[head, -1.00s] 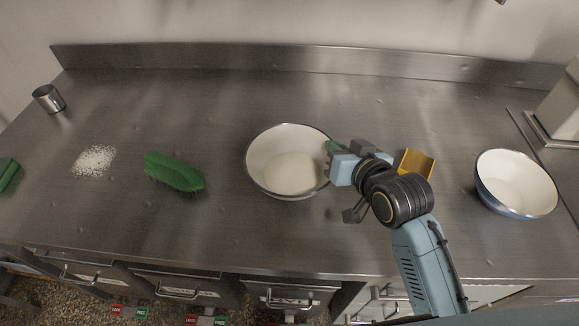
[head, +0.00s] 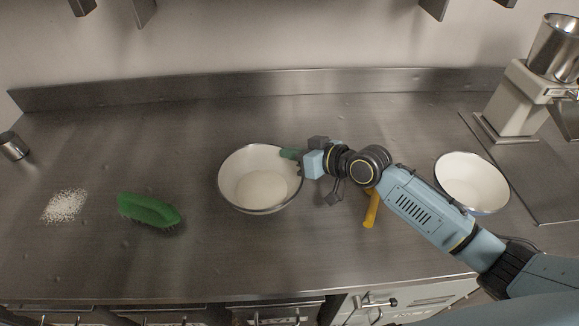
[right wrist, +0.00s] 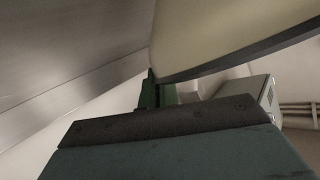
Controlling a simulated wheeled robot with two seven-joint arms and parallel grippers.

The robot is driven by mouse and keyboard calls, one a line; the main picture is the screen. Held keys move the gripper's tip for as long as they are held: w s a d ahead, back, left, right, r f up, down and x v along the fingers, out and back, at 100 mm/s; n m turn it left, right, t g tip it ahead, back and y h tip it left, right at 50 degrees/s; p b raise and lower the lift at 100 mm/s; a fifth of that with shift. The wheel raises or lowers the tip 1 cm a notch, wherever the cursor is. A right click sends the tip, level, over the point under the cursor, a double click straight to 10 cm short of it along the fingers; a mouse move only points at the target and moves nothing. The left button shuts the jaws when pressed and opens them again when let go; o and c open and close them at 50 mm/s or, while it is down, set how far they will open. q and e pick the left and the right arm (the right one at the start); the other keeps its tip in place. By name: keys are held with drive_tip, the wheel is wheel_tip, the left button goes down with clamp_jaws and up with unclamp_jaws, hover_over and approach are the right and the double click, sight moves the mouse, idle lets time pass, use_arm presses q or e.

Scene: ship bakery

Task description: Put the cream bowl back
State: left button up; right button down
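The cream bowl (head: 260,188), pale inside with a dark rim, is upright near the middle of the counter in the head view. My right gripper (head: 290,154) reaches it from the right and is shut on its right rim. In the right wrist view, the bowl's pale wall and dark edge (right wrist: 225,35) fill the upper right, against the green fingers (right wrist: 152,92). Whether the bowl's base touches the counter is hard to tell. My left gripper is not in view.
A second white bowl (head: 472,182) with a blue outside stands at right, near a mixer-like machine (head: 520,97). A green brush (head: 148,210), white grains (head: 65,205) and a metal cup (head: 13,146) lie left. A yellow scraper (head: 371,208) is partly under my arm.

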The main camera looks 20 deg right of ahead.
sight(292, 164)
wheel_tip(292, 164, down, 4)
drive_tip(key=shift+r+b, duration=0.2)
drive_tip(key=shift+b, duration=0.15)
drive_tip(key=c, duration=2.1)
unclamp_jaws()
drive_tip(key=shift+f, duration=0.15)
drive_tip(key=o, duration=0.4)
drive_tip(key=shift+r, duration=0.2)
drive_tip(key=v, duration=1.2)
drive_tip(key=shift+s, duration=0.1)
drive_tip(key=shift+f, duration=0.1)
